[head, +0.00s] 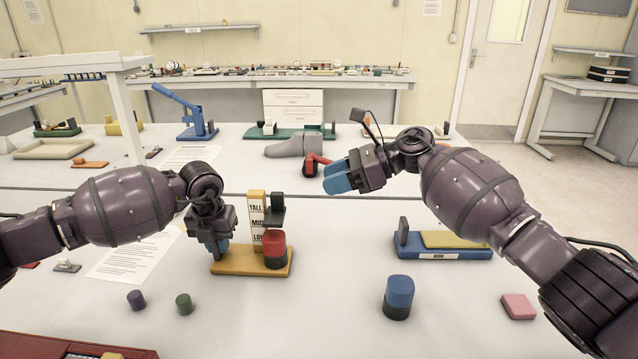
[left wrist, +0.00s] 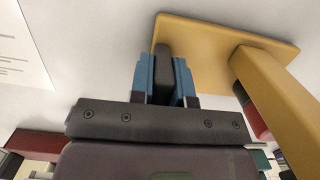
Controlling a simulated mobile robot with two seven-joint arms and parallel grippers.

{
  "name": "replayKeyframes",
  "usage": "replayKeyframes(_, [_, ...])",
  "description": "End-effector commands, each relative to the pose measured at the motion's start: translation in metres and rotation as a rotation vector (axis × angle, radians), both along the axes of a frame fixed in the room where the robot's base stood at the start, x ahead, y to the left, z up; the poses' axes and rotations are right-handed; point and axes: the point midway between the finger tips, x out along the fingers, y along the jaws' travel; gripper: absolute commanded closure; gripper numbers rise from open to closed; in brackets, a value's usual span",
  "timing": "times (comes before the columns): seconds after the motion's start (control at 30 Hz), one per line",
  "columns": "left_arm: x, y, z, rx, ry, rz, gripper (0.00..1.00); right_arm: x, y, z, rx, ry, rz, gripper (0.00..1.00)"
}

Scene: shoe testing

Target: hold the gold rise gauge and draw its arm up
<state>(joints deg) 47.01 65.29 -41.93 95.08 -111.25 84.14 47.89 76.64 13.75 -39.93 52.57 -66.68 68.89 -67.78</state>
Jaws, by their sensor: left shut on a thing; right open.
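The gold rise gauge stands upright, with its flat gold base (head: 232,266) on the table and a post (head: 257,222) labelled TALL, MID and a partly covered lowest word. A dark arm (head: 275,216) sticks out right of the post, above a red and black cylinder (head: 274,248). My left gripper (head: 216,248) is shut on a dark upright tab at the base's left end; the left wrist view shows the tab (left wrist: 162,72) between the blue fingers (left wrist: 163,82). My right gripper (head: 338,178) is open and empty, above and right of the gauge, apart from it.
A blue and black cylinder (head: 398,297) and a pink block (head: 518,306) stand front right. A blue fixture with a yellow pad (head: 453,240) is at right. Two small pegs (head: 136,300) are front left. A grey shoe form (head: 290,146) lies behind. The front middle table is clear.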

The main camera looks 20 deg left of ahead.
Motion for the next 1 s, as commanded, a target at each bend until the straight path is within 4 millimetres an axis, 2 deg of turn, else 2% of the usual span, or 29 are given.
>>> replayKeyframes(0.43, [0.0, -0.0001, 0.0, 0.0, 0.0, 0.0, 1.0, 0.0007, -0.0031, 0.0014, 0.0, 0.0, 0.0, 0.57])
replayKeyframes(0.47, [0.0, 0.0, 0.0, 0.0, 0.0, 0.0, 0.79, 0.0007, -0.0031, 0.0015, 0.0, 0.0, 0.0, 0.57])
replayKeyframes(0.63, [0.0, 0.0, 0.0, 0.0, 0.0, 0.0, 0.53, 0.0007, -0.003, 0.0015, 0.0, 0.0, 0.0, 0.57])
replayKeyframes(1.0, [-0.0001, -0.0001, 0.0055, -0.001, -0.001, 0.0, 0.53, 0.0007, -0.0028, 0.0015, 0.0, 0.0, 0.0, 0.57])
